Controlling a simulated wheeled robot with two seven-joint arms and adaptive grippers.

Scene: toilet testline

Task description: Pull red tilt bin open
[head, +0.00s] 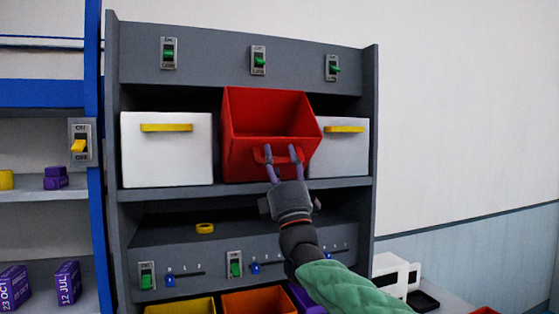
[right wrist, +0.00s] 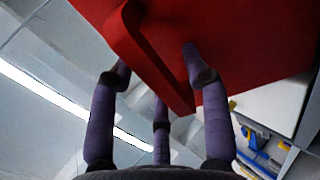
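The red tilt bin (head: 270,112) sits in the middle of the upper shelf and is tilted forward, so its open top and inside show. It also fills the top of the right wrist view (right wrist: 240,45). Its red handle (right wrist: 150,55) stands out from the front face. My right gripper (head: 282,152) is at the front of the bin by the handle. Its purple fingers are spread apart; in the right wrist view one fingertip is beside the handle and another is against or near the front face. I cannot tell whether they touch. My left gripper is not in view.
White bins with yellow handles flank the red bin, one on the left (head: 166,158) and one on the right (head: 340,150). Green switches (head: 258,61) line the panel above. A yellow ring (head: 205,228) lies on the shelf below. A blue post (head: 94,150) stands left.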

